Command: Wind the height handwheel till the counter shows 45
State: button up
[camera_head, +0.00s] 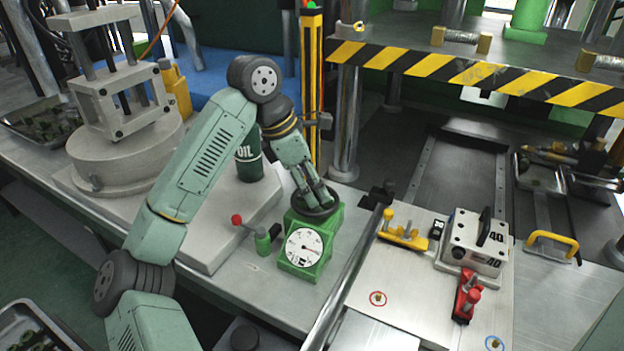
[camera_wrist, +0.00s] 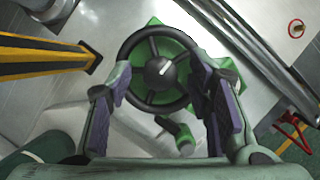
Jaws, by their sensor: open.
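The height handwheel (camera_wrist: 153,42) is a black spoked wheel with a white mark at its hub, on top of a green box. In the head view the handwheel (camera_head: 314,207) shows partly under my gripper (camera_head: 318,193). The green box (camera_head: 305,272) has a round white dial counter (camera_head: 305,247) on its front; its reading is too small to make out. In the wrist view my gripper (camera_wrist: 166,103) is open, its purple-padded fingers on either side of the wheel's near part. I cannot tell whether they touch the rim.
A steel bar (camera_head: 350,265) runs close by on the right. A yellow-and-black post (camera_head: 311,95) and a steel column (camera_head: 346,120) stand behind. A block marked 40 (camera_head: 473,240) sits farther right.

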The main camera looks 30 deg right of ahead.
jog(key=shift+c, duration=0.2)
grip_shut()
dwell(0.5)
